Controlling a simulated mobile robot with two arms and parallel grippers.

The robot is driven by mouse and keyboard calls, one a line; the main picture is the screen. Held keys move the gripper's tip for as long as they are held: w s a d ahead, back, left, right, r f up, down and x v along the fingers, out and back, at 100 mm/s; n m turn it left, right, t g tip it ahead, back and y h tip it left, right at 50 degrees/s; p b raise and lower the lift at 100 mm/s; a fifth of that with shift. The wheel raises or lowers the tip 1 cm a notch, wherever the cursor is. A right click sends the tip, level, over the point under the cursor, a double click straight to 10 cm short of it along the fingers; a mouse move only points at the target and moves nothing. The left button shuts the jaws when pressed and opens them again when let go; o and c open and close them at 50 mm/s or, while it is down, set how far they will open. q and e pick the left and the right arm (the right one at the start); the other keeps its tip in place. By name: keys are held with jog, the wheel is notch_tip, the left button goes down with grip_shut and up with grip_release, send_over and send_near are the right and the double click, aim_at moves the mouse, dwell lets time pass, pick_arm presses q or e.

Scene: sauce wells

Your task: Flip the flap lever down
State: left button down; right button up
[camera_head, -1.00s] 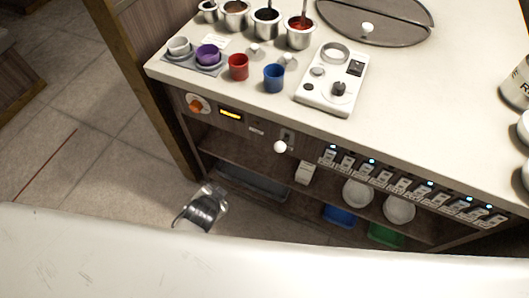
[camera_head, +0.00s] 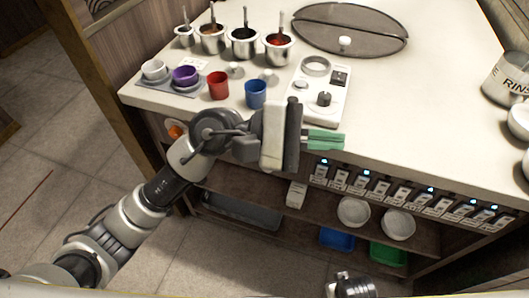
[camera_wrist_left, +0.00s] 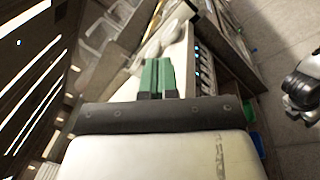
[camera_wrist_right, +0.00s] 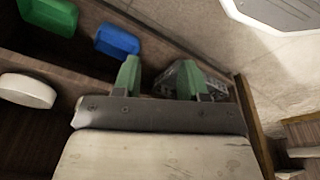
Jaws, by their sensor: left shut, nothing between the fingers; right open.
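My left gripper (camera_head: 326,139) reaches across the counter's front edge in the head view. Its green fingers are shut together with nothing between them; they also show shut in the left wrist view (camera_wrist_left: 157,78). The left gripper body and wrist cover the part of the front panel where the white-knobbed lever showed earlier, so the lever is hidden now. I cannot tell whether the gripper touches it. My right gripper (camera_wrist_right: 158,80) is open and empty in the right wrist view, low near the shelf bins.
A row of labelled switches (camera_head: 400,192) runs along the front panel, right of the left gripper. An orange knob (camera_head: 175,131) is on the left. Cups, sauce pots and a white control box (camera_head: 309,106) stand on the counter (camera_head: 400,110). Shelves below hold bowls and bins.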

pick_arm(q)
notch_tip(320, 180, down, 6)
jog(key=w+m+y, duration=0.1)
jog(key=m+y, duration=0.5)
jog(key=w+a+f+m+t+y, duration=0.3)
jog(key=w+a+m+t+y, duration=0.1)
jog(key=w+a+y, duration=0.5)
jog(key=shift+a+f+m+t+y, duration=0.15)
jog(key=shift+a+m+t+y, duration=0.25)
jog(key=shift+a+t+y, duration=0.5)
pick_arm(e)
jog(key=s+f, duration=0.4)
jog(key=f, duration=0.4)
jog(key=shift+d+f, duration=0.3)
pick_arm(q)
jog(key=shift+d+f+g, duration=0.1)
jog(key=shift+d+g, duration=0.05)
jog(key=shift+g, duration=0.15)
pick_arm(e)
jog(key=shift+s, duration=0.1)
pick_arm(q)
jog(key=x, duration=0.8)
jog(key=shift+f, duration=0.3)
jog(key=shift+w+f, duration=0.15)
jog(key=shift+f, duration=0.45)
pick_arm(e)
jog(key=shift+w+a+r, duration=0.1)
jog(key=shift+w+r, duration=0.5)
jog(key=shift+r, duration=0.1)
